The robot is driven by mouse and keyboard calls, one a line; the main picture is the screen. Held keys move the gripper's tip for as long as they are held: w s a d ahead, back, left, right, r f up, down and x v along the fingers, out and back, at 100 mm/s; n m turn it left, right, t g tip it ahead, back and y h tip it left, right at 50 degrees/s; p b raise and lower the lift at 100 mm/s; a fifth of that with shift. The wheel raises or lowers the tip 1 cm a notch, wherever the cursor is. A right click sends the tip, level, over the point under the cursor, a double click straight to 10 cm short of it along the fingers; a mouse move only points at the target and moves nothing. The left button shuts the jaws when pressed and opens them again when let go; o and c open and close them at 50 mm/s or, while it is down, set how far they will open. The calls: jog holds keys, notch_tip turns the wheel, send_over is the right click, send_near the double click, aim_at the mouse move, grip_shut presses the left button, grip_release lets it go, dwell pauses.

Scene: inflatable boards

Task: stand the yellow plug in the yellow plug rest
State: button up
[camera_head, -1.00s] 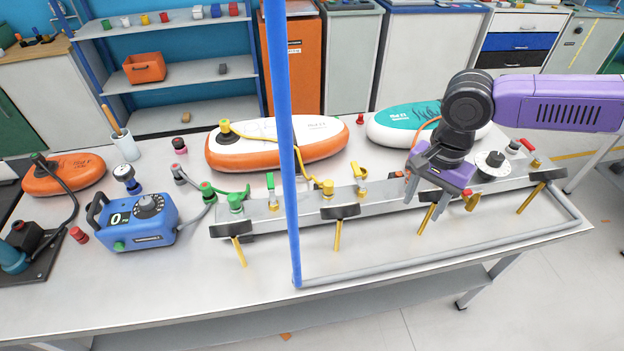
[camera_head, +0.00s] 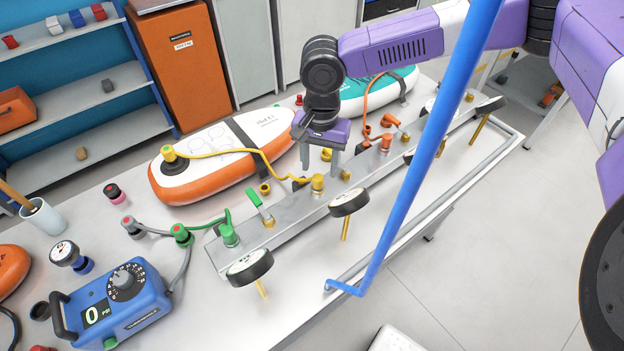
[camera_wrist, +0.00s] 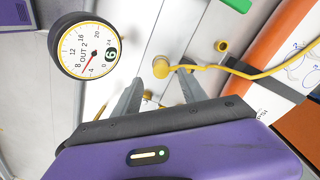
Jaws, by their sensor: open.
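The yellow plug (camera_head: 318,183) stands on a port of the long grey manifold, with a yellow hose running from it to the orange-and-white board. In the wrist view the yellow plug (camera_wrist: 160,68) shows between my fingertips. My gripper (camera_head: 320,168) is open and empty, pointing down just above and behind the plug; whether the fingers touch it I cannot tell. In the wrist view my gripper (camera_wrist: 160,74) has its fingers apart. A small yellow ring, seemingly the yellow plug rest (camera_head: 265,188), lies behind the manifold; it also shows in the wrist view (camera_wrist: 221,45).
A green-handled valve (camera_head: 258,206) and a green plug (camera_head: 228,232) are left along the manifold. Gauges (camera_head: 349,202) stick out in front. The orange-and-white board (camera_head: 225,155) lies behind.

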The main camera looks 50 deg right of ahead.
aim_at(318, 177)
jog(key=shift+a+f+p, duration=0.15)
jog(key=shift+f+p, duration=0.2)
jog(key=shift+f, duration=0.95)
jog(key=shift+a+f+p, duration=0.15)
jog(key=shift+f+p, duration=0.15)
jog(key=shift+f, duration=1)
grip_shut()
